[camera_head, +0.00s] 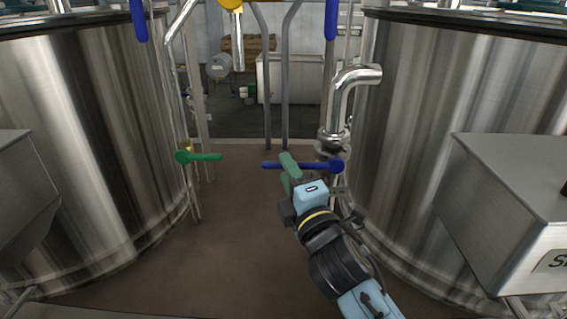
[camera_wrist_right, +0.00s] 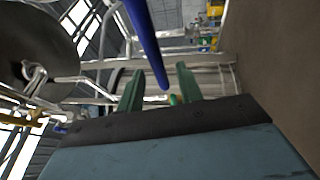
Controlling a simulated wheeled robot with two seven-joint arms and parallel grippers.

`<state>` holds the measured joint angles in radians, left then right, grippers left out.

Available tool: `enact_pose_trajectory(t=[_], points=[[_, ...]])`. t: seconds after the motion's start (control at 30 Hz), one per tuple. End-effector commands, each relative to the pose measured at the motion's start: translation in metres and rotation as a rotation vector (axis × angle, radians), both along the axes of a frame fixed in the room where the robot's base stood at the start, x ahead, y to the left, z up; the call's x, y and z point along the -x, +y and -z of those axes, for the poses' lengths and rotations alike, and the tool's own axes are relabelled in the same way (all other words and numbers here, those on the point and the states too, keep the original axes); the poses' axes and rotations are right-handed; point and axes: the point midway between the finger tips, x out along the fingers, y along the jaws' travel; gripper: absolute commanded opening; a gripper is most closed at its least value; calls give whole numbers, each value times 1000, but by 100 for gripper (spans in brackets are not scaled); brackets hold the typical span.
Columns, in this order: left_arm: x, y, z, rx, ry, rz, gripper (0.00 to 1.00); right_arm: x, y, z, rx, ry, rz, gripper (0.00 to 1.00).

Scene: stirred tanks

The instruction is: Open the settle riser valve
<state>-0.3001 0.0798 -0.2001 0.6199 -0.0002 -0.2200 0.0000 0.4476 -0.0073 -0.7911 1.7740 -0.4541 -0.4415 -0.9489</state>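A blue lever handle (camera_head: 318,167) lies roughly level on the pipe beside the right tank. A green lever handle (camera_head: 205,157) sticks out level from the pipework by the left tank. No readable label tells which is the settle riser valve. My right gripper (camera_head: 288,173) is at the blue lever, with one green finger over the lever's middle. In the right wrist view, the blue lever (camera_wrist_right: 148,40) reaches down between the two parted green fingers (camera_wrist_right: 160,88). The gripper is open; I cannot tell whether a finger touches the lever. My left gripper is out of view.
Large steel tanks stand at the left (camera_head: 90,130) and right (camera_head: 460,110). A steel box (camera_head: 520,210) juts out at the right. Blue handles hang upright at the top left (camera_head: 138,20) and top centre (camera_head: 331,18). The brown floor (camera_head: 225,240) between the tanks is clear.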

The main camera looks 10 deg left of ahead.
Motion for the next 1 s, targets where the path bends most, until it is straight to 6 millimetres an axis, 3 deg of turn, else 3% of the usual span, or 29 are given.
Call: enact_pose_trajectory(t=[0.23, 0.57, 0.87, 1.0], points=[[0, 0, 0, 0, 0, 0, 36, -20, 14, -5, -1, 1, 0, 36], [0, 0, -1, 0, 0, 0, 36, -23, 16, -5, -1, -1, 0, 36], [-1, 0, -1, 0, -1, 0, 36, -23, 16, -5, 0, 0, 0, 1], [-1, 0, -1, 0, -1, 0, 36, -23, 16, -5, 0, 0, 0, 0]])
